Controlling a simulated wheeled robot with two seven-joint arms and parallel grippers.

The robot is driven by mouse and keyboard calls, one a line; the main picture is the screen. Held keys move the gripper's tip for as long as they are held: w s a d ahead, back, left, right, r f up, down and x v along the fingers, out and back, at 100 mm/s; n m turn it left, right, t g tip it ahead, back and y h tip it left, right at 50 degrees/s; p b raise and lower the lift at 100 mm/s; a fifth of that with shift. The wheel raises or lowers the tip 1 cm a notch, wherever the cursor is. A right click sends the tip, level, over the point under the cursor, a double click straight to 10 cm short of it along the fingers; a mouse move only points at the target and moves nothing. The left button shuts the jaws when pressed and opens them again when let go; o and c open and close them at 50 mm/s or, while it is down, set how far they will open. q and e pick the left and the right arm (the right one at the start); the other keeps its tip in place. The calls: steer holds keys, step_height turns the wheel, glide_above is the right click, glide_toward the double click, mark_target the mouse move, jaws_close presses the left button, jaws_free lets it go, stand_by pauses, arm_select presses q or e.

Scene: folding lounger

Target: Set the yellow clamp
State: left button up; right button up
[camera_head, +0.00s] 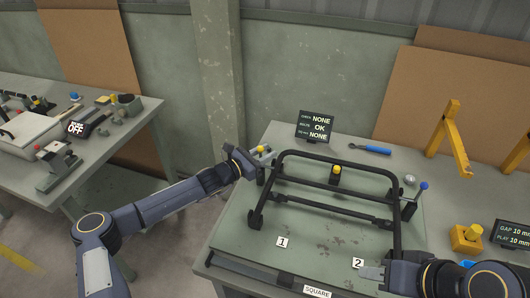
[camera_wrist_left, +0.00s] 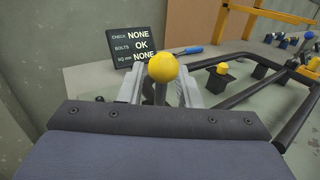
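In the head view, a yellow ball knob (camera_head: 260,149) stands at the frame's far left corner, by my left gripper (camera_head: 262,157). In the left wrist view, the yellow knob (camera_wrist_left: 163,67) shows between the two grey fingers of my left gripper (camera_wrist_left: 160,92). The fingers look apart, with a dark stem below the knob; contact is not clear. Another yellow knob (camera_head: 337,170) sits on a black block at the frame's middle. The black tubular frame (camera_head: 345,213) lies on the table. My right gripper (camera_head: 372,272) is at the front edge, its opening unclear.
A display (camera_head: 316,126) reads NONE, OK, NONE. A blue-handled tool (camera_head: 370,149) lies behind the frame. A blue-knobbed lever (camera_head: 422,187) stands at its right. A yellow bracket (camera_head: 450,138) and yellow block (camera_head: 466,238) are further right. The table between labels 1 and 2 is clear.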

arm_select(q)
jaws_close()
stand_by(0.3)
steer(key=shift+a+f+n+t+h+b, duration=0.15)
steer(key=shift+a+n+t+h+b, duration=0.15)
steer(key=shift+n+b, duration=0.5)
steer(key=shift+w+a+n+t+b, duration=0.15)
steer(key=shift+a+n+t+b, duration=0.2)
steer(key=shift+b, duration=0.55)
steer(key=shift+w+a+n+t+h+b, duration=0.1)
steer(key=shift+a+n+t+h+b, duration=0.1)
steer(key=shift+n+t+b, duration=0.3)
steer(key=shift+w+a+n+t+h+b, duration=0.1)
steer(key=shift+n+t+h+b, duration=0.1)
steer(key=shift+n, duration=0.45)
steer(key=shift+a+n+t+b, duration=0.15)
steer(key=shift+a+n+t, duration=0.15)
steer(key=shift+n, duration=0.35)
steer(key=shift+a+n+t+b, duration=0.15)
steer(key=shift+n+t, duration=0.1)
steer(key=shift+n, duration=0.4)
steer(key=shift+w, duration=0.1)
